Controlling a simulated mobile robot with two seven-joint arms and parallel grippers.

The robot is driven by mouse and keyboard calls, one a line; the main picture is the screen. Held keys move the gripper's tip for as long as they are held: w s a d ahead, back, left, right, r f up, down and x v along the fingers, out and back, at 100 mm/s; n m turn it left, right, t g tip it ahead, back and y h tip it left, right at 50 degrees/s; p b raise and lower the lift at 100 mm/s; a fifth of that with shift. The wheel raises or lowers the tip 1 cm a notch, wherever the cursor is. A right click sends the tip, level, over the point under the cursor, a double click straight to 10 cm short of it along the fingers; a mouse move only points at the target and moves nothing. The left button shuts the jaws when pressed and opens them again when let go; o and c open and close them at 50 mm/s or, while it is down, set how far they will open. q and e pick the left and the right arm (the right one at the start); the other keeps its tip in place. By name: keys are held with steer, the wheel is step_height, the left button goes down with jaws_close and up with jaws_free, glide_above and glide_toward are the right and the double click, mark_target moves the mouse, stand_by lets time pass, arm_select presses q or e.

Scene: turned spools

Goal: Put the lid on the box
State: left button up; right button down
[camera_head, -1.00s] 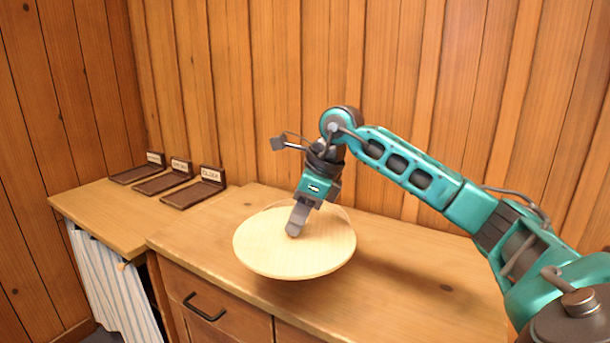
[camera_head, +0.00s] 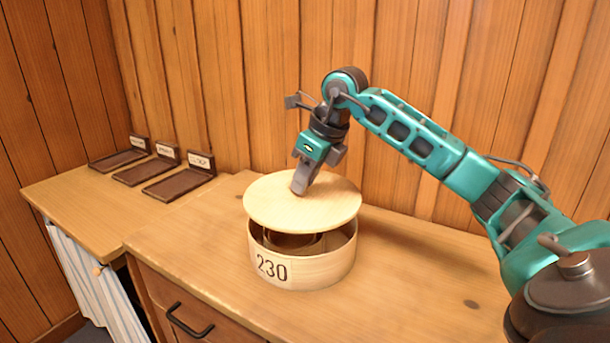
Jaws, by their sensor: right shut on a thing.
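A round, pale wooden lid (camera_head: 325,207) hangs above the box, level or nearly so, with a gap between them at the front. The box (camera_head: 318,271) is round, pale wood, marked 230, and stands on the wooden counter. Through the gap, a smaller round wooden thing shows inside it; the rest of the inside is hidden. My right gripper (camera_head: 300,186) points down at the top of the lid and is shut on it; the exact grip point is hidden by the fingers. My left gripper is not in view.
Several dark trays with label cards, such as the nearest tray (camera_head: 178,188), lie on the lower side table (camera_head: 70,200) at the left. The wooden wall is close behind the counter (camera_head: 420,270). The counter is clear right of the box.

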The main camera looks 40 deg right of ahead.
mark_target(306, 195)
steer(key=shift+f+b, duration=0.6)
steer(key=shift+f, duration=0.15)
steer(key=shift+f+b, duration=0.7)
steer(key=shift+b, duration=0.05)
steer(key=shift+f+b, duration=0.65)
steer(key=shift+f, duration=0.2)
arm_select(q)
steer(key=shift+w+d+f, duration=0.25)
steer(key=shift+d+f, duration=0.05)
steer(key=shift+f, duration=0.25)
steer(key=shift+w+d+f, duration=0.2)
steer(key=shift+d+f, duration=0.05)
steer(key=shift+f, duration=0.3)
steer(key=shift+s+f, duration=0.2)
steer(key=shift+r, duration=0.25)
arm_select(e)
steer(key=shift+r, duration=0.1)
steer(key=shift+f, duration=0.25)
